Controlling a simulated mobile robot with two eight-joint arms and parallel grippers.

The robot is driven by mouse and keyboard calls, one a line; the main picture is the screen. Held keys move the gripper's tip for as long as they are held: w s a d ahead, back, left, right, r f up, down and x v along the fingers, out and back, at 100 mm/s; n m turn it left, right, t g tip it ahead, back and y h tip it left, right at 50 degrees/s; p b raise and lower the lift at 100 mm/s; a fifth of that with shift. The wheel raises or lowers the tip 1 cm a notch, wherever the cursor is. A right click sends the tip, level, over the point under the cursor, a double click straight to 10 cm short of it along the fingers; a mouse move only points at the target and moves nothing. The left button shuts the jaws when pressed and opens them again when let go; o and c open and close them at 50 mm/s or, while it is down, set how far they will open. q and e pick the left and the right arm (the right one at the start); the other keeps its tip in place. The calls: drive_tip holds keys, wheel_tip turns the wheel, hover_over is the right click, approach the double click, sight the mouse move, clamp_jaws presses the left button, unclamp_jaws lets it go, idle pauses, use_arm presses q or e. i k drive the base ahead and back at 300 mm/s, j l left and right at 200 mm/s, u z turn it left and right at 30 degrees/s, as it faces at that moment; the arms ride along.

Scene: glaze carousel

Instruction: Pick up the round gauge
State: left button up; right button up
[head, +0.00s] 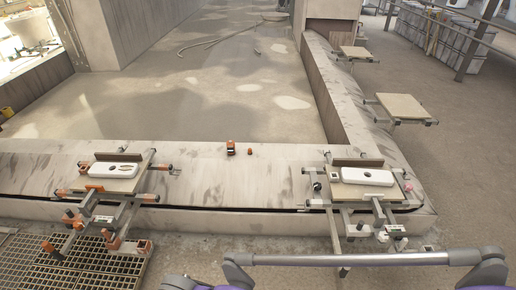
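I cannot pick out a round gauge with certainty. A small dark round piece (317,186) sits at the left edge of the right-hand carrier (345,190); it is too small to identify. A small orange-and-black object (230,148) stands on the pale ledge between the two carriers, with a tiny orange piece (250,152) to its right. Neither of my grippers shows in the head view; only a grey bar with purple ends, which seems to be part of me, crosses the bottom right.
White oblong pieces lie on the left carrier (113,170) and the right carrier (367,177). Clamp arms stick out around both. Empty beige boards (401,106) stand along the right-hand ledge. A rusty floor grating (75,262) lies at bottom left. The ledge's middle is mostly clear.

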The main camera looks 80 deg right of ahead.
sight(231, 147)
drive_tip(key=z, duration=2.3)
